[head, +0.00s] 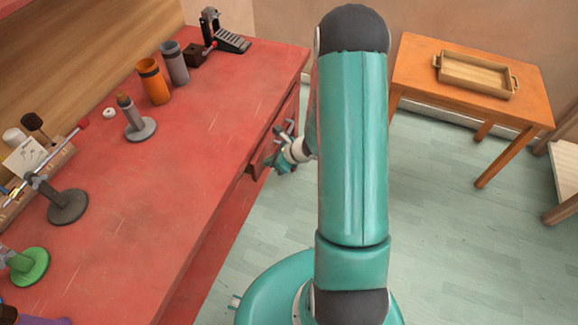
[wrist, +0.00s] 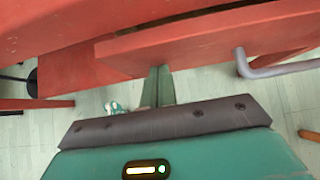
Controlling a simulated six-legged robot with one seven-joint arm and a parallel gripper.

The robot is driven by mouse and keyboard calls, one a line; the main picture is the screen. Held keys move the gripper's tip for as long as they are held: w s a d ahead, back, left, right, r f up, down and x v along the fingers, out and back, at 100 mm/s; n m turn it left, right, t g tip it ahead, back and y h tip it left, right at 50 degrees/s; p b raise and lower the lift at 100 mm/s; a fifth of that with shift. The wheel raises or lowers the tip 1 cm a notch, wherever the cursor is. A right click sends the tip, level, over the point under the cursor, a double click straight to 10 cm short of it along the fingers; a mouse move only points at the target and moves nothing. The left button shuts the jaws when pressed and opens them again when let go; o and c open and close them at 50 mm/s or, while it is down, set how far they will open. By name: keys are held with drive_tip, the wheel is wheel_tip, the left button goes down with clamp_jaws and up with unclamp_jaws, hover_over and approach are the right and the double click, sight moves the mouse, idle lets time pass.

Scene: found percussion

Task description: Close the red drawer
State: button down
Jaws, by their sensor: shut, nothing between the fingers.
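The red drawer (head: 260,158) is in the side of the red workbench (head: 225,120), under its top. Its front stands a little out from the bench side in the head view. In the wrist view the drawer front (wrist: 205,42) crosses the top of the picture, with a grey bar handle (wrist: 275,69) to the right of my fingers. My gripper (head: 273,163) is at the drawer front, and its shut, empty fingers also show in the wrist view (wrist: 158,72). The fingertips reach the lower edge of the front; I cannot tell whether they touch. My arm hides part of the bench side.
On the bench top stand an orange cup (head: 154,82), a grey cup (head: 174,63), a green stand (head: 28,266) and other small things. An orange side table (head: 415,60) with a wooden tray (head: 477,84) is at the right.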

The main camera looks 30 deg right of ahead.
sight(262, 157)
drive_tip(key=w+a, duration=0.2)
drive_tip(key=shift+w, duration=0.35)
drive_tip(key=shift+w+a+r, duration=0.1)
drive_tip(key=shift+w+a, duration=0.15)
drive_tip(key=shift+a, duration=0.05)
